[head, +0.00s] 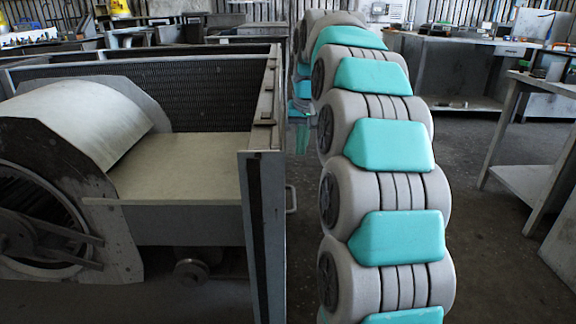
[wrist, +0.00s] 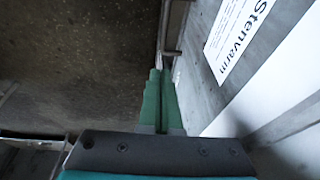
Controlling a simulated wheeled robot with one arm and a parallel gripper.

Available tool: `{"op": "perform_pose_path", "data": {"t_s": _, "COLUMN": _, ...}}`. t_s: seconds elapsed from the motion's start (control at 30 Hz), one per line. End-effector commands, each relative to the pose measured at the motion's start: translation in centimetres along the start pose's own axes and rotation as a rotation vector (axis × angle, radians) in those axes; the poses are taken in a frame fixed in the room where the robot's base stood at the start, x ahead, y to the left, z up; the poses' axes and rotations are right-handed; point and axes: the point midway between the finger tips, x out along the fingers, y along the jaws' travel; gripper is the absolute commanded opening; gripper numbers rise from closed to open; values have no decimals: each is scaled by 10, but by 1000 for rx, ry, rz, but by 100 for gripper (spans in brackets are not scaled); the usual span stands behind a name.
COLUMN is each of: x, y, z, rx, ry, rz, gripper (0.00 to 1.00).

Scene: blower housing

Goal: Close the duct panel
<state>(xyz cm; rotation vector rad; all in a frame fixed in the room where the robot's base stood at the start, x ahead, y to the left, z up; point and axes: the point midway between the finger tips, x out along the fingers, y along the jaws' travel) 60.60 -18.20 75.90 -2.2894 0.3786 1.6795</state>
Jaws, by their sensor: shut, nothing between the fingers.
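The duct panel (head: 262,215) is a grey metal panel standing out from the blower housing (head: 180,185), seen nearly edge-on in the head view. A small handle (head: 291,199) sticks out on its right side. In the wrist view, a grey metal face (wrist: 215,85) with a white "Stenvarm" label fills the right side, and a dark bar-like handle (wrist: 174,45) runs along it. My gripper (wrist: 160,72) has its green fingers shut and empty, with the tips close to the lower end of this bar. Contact cannot be told. The fingers are not clear in the head view.
The housing's inside and its rounded fan casing (head: 85,115) show left of the panel. Workbenches (head: 455,65) stand at the back and right. Bare dark floor (head: 490,225) lies right of my arm; floor also fills the left of the wrist view.

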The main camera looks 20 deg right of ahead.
Motion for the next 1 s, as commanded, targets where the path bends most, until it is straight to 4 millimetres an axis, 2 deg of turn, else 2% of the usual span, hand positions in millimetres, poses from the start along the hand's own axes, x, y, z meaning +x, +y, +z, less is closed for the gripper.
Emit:
{"op": "perform_pose_path", "data": {"t_s": 0.6, "x": 107, "y": -2, "z": 6, "rx": -1, "ry": -6, "rz": 0, "gripper": 0}}
{"op": "perform_pose_path", "data": {"t_s": 0.8, "x": 127, "y": -5, "z": 12, "rx": -1, "ry": -6, "rz": 0, "gripper": 0}}
{"op": "perform_pose_path", "data": {"t_s": 1.0, "x": 132, "y": -6, "z": 12, "rx": -1, "ry": -2, "rz": 0, "gripper": 0}}
